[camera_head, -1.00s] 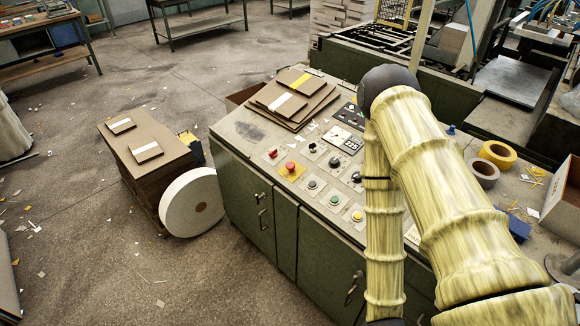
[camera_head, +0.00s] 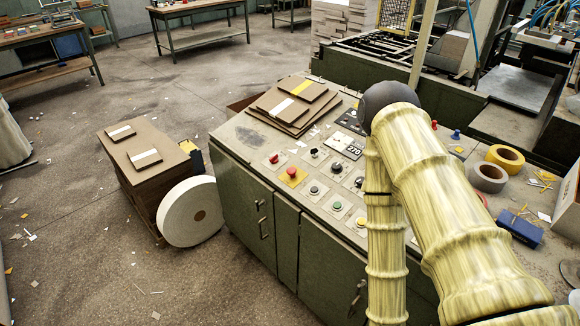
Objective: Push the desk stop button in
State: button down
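The desk stop button (camera_head: 292,171) is a red mushroom head on a yellow square plate. It sits on the sloping top of the green control desk (camera_head: 232,170), left of my arm. I cannot tell from this view how far in it stands. A smaller red control (camera_head: 273,158) on a pale plate is just behind it to the left. My yellowish arm crosses the right part of the desk and hides some of the panel. My gripper is not in view.
Stacked brown boards (camera_head: 290,103) lie on the desk's back. Green (camera_head: 337,206), yellow and dark controls are near the stop button. Yellow tape (camera_head: 505,157), grey tape (camera_head: 488,177) and a blue box (camera_head: 519,229) lie right of my arm. A white roll (camera_head: 190,211) stands on the floor.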

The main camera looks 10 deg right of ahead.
aim_at(291, 172)
jog(key=u, duration=1.2)
jog(key=i, duration=0.75)
jog(key=z, duration=1.2)
